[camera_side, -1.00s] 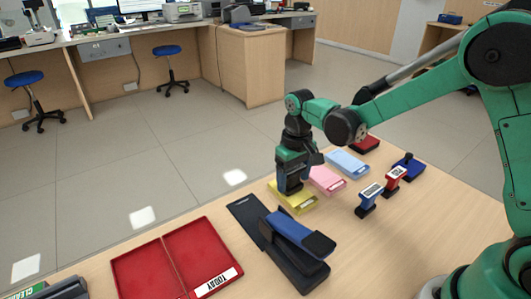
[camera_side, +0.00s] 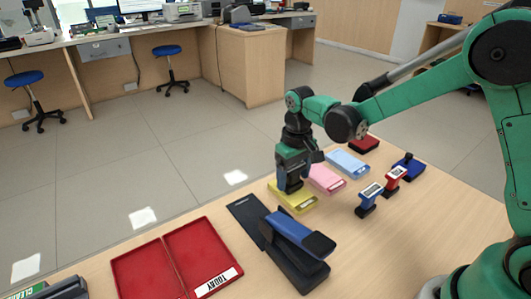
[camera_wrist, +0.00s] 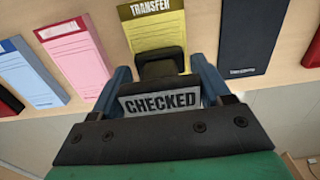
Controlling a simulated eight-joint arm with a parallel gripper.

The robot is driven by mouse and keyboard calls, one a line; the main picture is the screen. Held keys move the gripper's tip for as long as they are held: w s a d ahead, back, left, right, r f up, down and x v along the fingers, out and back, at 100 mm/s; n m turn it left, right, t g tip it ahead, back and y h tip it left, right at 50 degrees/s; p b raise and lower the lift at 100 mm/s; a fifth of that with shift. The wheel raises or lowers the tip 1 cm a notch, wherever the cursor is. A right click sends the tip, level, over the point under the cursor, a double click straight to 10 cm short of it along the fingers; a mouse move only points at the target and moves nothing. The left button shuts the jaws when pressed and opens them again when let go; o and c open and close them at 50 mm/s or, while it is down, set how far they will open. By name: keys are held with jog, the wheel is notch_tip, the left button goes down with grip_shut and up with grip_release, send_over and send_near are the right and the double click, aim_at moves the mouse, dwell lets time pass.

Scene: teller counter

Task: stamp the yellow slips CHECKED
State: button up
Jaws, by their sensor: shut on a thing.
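My gripper (camera_side: 291,186) is shut on the CHECKED stamp (camera_wrist: 160,103), whose label faces the wrist camera. Its black top shows between my two fingers (camera_wrist: 163,82). The yellow slips (camera_side: 301,204) lie in a stack directly below my gripper in the side view. In the wrist view the yellow slip (camera_wrist: 153,30) reads TRANSFER at its far end, and the stamp covers its near part. The stamp's face is hidden, so I cannot tell whether it touches the paper. No printed mark shows on the visible part of the slip.
Pink slips (camera_side: 327,180) and light blue slips (camera_side: 348,163) lie beyond the yellow ones. A blue stamp (camera_side: 369,200), a red stamp (camera_side: 395,178) and a blue pad (camera_side: 409,168) stand to the right.

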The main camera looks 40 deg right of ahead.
jog(key=shift+r, duration=2.7)
